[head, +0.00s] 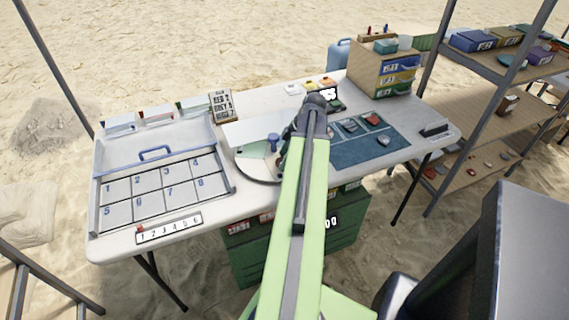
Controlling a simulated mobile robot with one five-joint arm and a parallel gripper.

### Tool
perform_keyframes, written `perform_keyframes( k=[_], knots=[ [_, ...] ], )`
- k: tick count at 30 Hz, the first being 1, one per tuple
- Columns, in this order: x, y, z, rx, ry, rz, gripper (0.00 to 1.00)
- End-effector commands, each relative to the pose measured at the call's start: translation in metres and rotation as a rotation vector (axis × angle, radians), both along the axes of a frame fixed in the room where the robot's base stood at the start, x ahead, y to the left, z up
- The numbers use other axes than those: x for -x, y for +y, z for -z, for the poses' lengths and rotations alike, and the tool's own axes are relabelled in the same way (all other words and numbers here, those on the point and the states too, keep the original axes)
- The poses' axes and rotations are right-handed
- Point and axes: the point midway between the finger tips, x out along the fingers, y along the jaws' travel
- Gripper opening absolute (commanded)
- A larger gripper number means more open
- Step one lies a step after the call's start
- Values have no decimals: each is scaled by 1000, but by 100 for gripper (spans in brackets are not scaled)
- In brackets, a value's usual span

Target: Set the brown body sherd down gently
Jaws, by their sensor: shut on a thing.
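My gripper (284,150) shows only as a dark part just left of my green arm, low over the round plate (254,170) at the middle of the white table (222,207). It is shut, with its fingertips mostly hidden behind the arm. I cannot make out the brown body sherd; what the jaws hold is hidden by the arm. A blue knob-like piece (272,142) stands beside the gripper. I cannot tell how high the gripper is above the plate.
A tray with numbered compartments (97,190) fills the table's left. A blue mat (343,154) with several sherds lies right of my arm. A drawer box (365,72) stands at the back right. A numbered scale strip (169,228) lies at the front edge. Shelves (485,68) stand farther right.

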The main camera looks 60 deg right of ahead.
Motion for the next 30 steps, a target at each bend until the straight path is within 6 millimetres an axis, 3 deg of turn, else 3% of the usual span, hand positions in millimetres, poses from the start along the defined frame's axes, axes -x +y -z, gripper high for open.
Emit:
perform_keyframes(
  k=[10, 11, 15, 25, 30],
  knots=[
    [0, 0, 6, 0, 0, -1, 19],
    [0, 0, 5, 0, 0, -1, 61],
    [0, 0, 4, 0, 0, -1, 79],
    [-1, 0, 3, 0, 0, -2, 80],
    [2, -1, -12, 0, 0, -1, 80]
  ],
)
